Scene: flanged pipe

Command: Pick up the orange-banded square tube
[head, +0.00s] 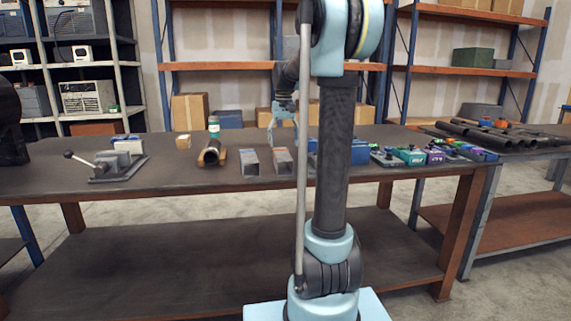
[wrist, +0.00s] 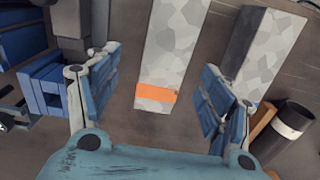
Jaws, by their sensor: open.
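The orange-banded square tube (wrist: 172,48) is a grey, mottled bar with an orange band near its lower end in the wrist view. In the head view it lies on the workbench (head: 225,188) as the right one of two square tubes (head: 283,161). My gripper (wrist: 160,82) is open, and its blue-padded fingers appear on either side of the banded end. No contact with the tube shows. In the head view my gripper (head: 284,124) hangs above the tubes, partly hidden by my arm. The tube's far end is cut off in the wrist view.
A dark pipe with a white band (wrist: 291,122) is farther right. Blue blocks (wrist: 45,88) sit at the left. A clamp (head: 106,164) stands on the bench's left side.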

